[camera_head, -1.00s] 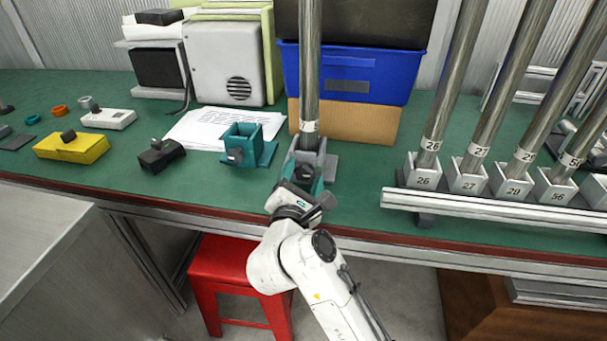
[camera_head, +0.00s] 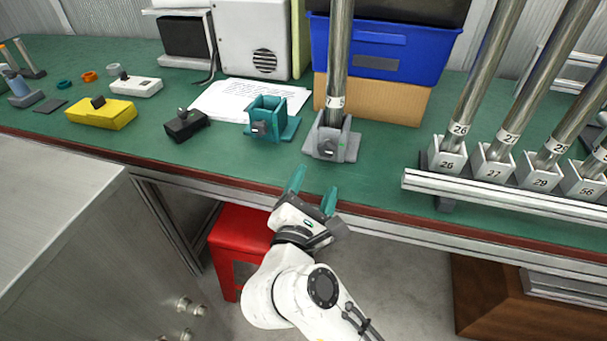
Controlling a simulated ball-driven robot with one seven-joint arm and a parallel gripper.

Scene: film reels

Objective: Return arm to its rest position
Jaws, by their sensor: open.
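My gripper (camera_head: 312,192) is at the front edge of the green workbench (camera_head: 170,163). Its two teal fingers are spread apart with nothing between them. My white arm reaches up to it from the bottom of the picture. Beyond the fingertips, apart from them, a grey holder (camera_head: 325,146) stands on the bench with an upright metal tube (camera_head: 338,60) in it.
A teal holder (camera_head: 265,125) stands left of the grey one. A rail of numbered sockets (camera_head: 470,195) with leaning tubes runs along the right. A black box (camera_head: 185,125) and yellow box (camera_head: 100,114) lie left. A red stool (camera_head: 232,245) stands below the bench.

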